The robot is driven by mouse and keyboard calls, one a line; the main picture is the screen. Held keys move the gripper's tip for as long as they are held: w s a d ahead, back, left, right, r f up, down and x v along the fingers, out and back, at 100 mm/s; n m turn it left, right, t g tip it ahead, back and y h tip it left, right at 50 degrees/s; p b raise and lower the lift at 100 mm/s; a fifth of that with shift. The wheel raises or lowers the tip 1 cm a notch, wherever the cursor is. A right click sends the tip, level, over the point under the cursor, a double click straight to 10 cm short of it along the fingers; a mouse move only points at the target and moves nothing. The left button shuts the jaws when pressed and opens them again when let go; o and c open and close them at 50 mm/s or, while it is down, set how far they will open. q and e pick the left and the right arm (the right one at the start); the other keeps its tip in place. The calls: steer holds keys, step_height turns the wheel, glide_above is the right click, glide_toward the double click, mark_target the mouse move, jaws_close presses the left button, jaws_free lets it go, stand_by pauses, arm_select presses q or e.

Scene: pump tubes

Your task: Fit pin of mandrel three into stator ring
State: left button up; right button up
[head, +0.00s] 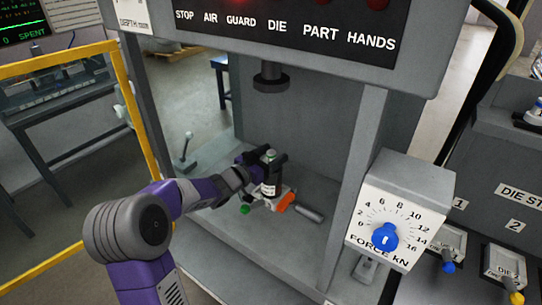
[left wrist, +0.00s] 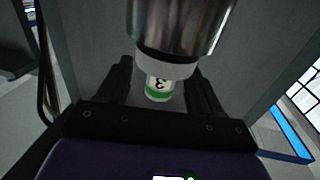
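The stator ring cannot be made out clearly. My right gripper is out of view.
The press ram (head: 270,78) hangs above. Around the mandrel's foot are a green knob (head: 245,209), an orange part (head: 285,201) and a grey cylinder (head: 308,213). A force dial (head: 385,236) stands at the right, a yellow guard frame (head: 66,60) at the left.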

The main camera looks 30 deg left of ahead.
mark_target(271, 152)
arm_select(q)
steer(key=shift+f, duration=0.15)
step_height(271, 152, up, 10)
steer(key=p, duration=0.4)
stand_by(0.9)
